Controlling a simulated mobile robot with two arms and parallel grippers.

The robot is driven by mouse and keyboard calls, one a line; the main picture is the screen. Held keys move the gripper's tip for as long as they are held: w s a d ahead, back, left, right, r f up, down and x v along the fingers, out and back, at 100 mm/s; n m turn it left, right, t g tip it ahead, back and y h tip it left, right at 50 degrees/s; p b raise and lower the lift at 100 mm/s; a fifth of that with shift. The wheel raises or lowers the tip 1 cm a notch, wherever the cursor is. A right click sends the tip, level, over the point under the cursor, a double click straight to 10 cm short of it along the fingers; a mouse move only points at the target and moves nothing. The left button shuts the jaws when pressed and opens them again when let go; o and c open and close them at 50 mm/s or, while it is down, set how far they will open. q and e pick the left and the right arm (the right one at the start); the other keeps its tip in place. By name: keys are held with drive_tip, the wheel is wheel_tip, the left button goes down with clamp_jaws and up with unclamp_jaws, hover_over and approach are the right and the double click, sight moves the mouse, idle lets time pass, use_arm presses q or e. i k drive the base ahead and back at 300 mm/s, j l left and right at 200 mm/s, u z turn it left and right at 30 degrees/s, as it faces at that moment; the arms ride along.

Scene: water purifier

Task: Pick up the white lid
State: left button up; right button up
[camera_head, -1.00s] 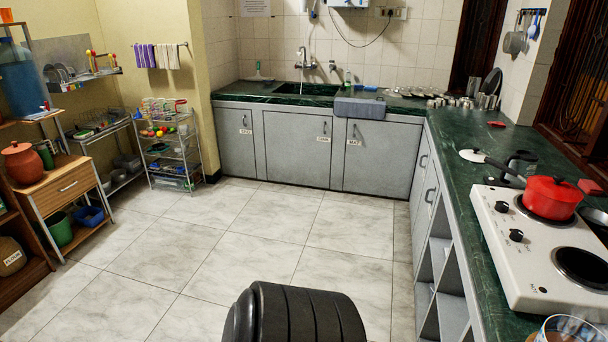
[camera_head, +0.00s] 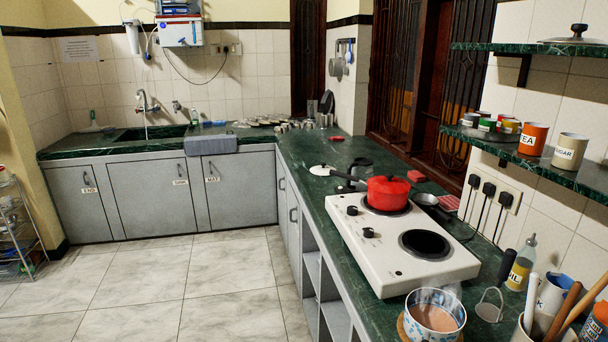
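A flat white round object with a small dark spot (camera_head: 322,169), which looks like a white lid, lies on the green counter behind the stove. The red pot's (camera_head: 388,194) dark handle reaches close to it. Another lid (camera_head: 573,41), with a dark knob and a metal rim, rests on the upper shelf at the top right. Neither of my grippers is in view, so I cannot see whether they are open or shut.
The white two-burner stove (camera_head: 400,245) fills much of the right counter (camera_head: 345,288). A bowl of brown contents (camera_head: 435,311), an oil bottle (camera_head: 521,265) and a utensil holder crowd the near end. The water purifier (camera_head: 180,30) hangs above the sink. Floor at left (camera_head: 180,285) is clear.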

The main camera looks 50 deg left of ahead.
sight(322, 170)
drive_tip(key=u, duration=1.55)
